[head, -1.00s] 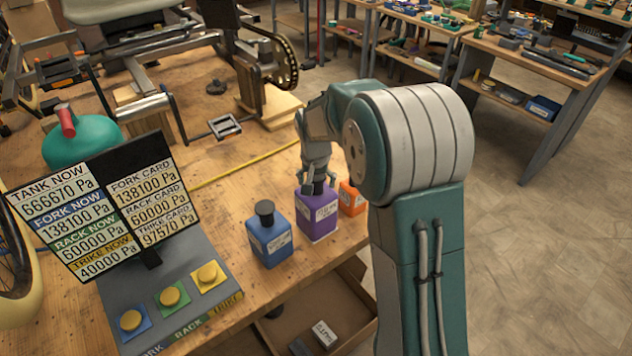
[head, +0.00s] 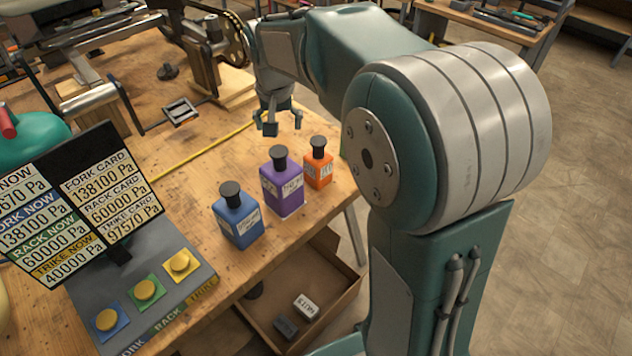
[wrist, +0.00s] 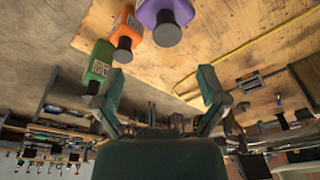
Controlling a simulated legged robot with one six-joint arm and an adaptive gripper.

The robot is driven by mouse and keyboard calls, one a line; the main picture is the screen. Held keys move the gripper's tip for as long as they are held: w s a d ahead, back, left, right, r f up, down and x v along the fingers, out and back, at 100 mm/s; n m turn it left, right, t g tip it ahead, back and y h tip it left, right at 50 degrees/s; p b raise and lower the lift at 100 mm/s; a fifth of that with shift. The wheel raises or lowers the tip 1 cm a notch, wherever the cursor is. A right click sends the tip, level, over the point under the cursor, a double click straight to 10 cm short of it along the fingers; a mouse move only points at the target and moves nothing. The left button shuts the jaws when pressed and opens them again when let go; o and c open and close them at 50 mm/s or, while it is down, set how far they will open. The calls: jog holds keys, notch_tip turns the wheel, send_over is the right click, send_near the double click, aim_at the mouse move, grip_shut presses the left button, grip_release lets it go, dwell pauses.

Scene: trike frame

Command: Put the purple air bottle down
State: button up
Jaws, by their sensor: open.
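The purple air bottle (head: 283,187) stands upright on the wooden bench, between the blue bottle and the orange bottle. It has a black cap and a pale label. In the wrist view the purple bottle (wrist: 160,14) is at the top edge, partly cut off. My gripper (head: 284,123) is open and empty, apart from the bottle, above the bench on its far side in the head view. In the wrist view my gripper (wrist: 163,98) shows its two fingers spread with nothing between them.
The blue bottle (head: 237,221) and orange bottle (head: 318,166) flank the purple one. A green bottle (wrist: 100,65) shows in the wrist view. A button box (head: 150,262) with a pressure display (head: 75,215) stands left. A yellow hose (head: 205,145) crosses the bench. An open drawer (head: 335,305) is below.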

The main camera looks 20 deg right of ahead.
jog(key=s+r+n+t, duration=0.1)
jog(key=s+n+t, duration=0.2)
jog(key=s, duration=2.2)
jog(key=shift+s+d+r+n+y, duration=0.2)
jog(key=shift+r+n+y, duration=0.1)
jog(key=shift+r+n, duration=0.15)
